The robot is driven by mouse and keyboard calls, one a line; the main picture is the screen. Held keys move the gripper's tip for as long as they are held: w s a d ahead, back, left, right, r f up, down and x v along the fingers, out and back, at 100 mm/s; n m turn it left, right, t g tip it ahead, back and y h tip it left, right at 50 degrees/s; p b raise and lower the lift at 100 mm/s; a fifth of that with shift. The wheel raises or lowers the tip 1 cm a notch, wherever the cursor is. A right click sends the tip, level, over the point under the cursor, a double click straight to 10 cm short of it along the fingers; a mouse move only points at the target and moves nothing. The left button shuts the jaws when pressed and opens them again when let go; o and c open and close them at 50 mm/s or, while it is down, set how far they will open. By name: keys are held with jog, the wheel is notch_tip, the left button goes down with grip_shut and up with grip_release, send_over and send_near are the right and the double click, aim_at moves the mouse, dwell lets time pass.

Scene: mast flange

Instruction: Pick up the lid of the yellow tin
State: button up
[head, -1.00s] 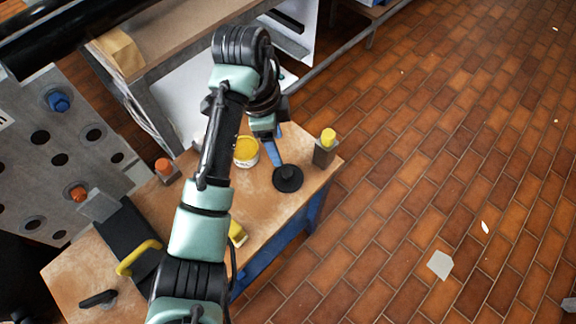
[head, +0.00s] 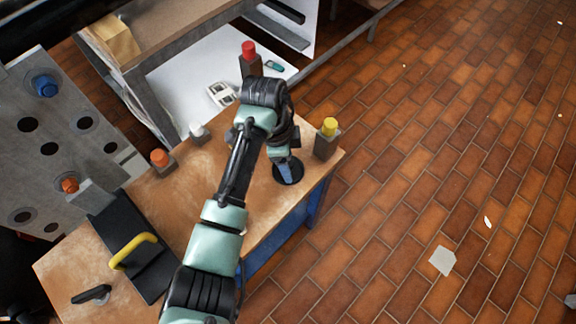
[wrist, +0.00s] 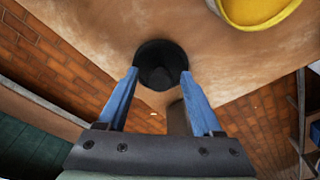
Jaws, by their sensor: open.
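A black round disc with a raised middle (head: 296,177) lies on the wooden bench; it looks like the lid. In the wrist view the black disc (wrist: 160,50) shows between and beyond my fingertips. My gripper (wrist: 160,75) is open, its two blue fingers apart on either side of the disc's middle. I cannot tell whether they touch it. In the head view my gripper (head: 286,170) points down over the disc. The yellow tin (wrist: 255,10) is partly in the wrist view at the top right; my arm hides it in the head view.
A grey block with a yellow knob (head: 329,128) stands close to the right of my gripper. Blocks with red (head: 249,50), white (head: 197,130) and orange (head: 160,158) tops stand farther off. The bench (head: 190,190) ends just right of the disc; tiled floor lies beyond.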

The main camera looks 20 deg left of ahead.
jog(key=shift+c, duration=0.3)
grip_shut()
jog(key=shift+r, duration=0.1)
